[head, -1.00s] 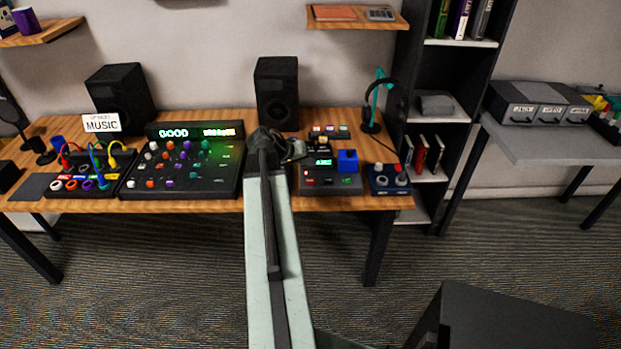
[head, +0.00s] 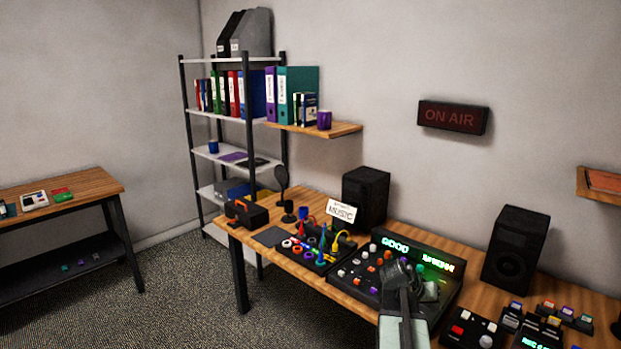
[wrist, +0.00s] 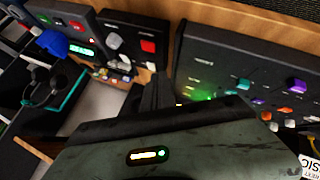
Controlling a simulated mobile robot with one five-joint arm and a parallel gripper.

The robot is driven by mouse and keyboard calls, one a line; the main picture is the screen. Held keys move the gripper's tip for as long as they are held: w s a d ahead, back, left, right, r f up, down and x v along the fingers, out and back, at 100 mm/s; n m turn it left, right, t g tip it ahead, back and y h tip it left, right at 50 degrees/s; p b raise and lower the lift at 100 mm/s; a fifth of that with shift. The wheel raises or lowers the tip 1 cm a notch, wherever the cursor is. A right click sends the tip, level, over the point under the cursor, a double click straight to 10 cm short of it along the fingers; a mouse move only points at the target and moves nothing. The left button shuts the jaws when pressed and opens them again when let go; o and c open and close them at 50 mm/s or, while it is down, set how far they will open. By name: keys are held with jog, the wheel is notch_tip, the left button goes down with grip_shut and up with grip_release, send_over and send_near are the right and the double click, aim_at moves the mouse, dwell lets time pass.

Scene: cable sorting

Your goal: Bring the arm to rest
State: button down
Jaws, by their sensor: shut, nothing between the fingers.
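My gripper (head: 402,277) is at the end of my raised arm, in the lower right middle of the head view. It appears in front of the mixing console (head: 358,283) on the wooden desk (head: 478,300). I cannot tell the exact gap between them. In the wrist view my gripper (wrist: 156,90) shows as dark fingers close together, with nothing between them. The mixing console (wrist: 215,70) lies to their right in that view, and a control box with a blue block (wrist: 62,42) lies to the left.
Several coloured cables stand in a patch box (head: 318,247) left of the console. Two black speakers (head: 366,197) (head: 515,250) stand behind. A metal shelf (head: 235,150) and a side table (head: 75,190) stand at the left. Open carpet (head: 185,290) lies between the tables.

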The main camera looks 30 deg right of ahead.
jog(key=w+a+n+t+y+p, duration=0.15)
jog(key=w+a, duration=0.25)
jog(key=a, duration=0.5)
jog(key=w+a+n+y, duration=0.15)
jog(key=w+a, duration=0.35)
jog(key=a, duration=0.5)
jog(key=w+a+n+t+p, duration=0.15)
jog(key=w+a, duration=0.25)
jog(key=a, duration=0.5)
jog(key=s+a+f+n+g+y, duration=0.1)
jog(key=s+a+n+y, duration=0.1)
jog(key=a, duration=0.9)
jog(key=s+a+f+n+g+y, duration=0.1)
jog(key=s+a+f+n+y, duration=0.1)
jog(key=a, duration=1)
jog(key=shift+s+a+n+y, duration=0.25)
jog(key=shift+s+n+y, duration=0.5)
jog(key=shift+y, duration=0.15)
jog(key=shift+d, duration=0.1)
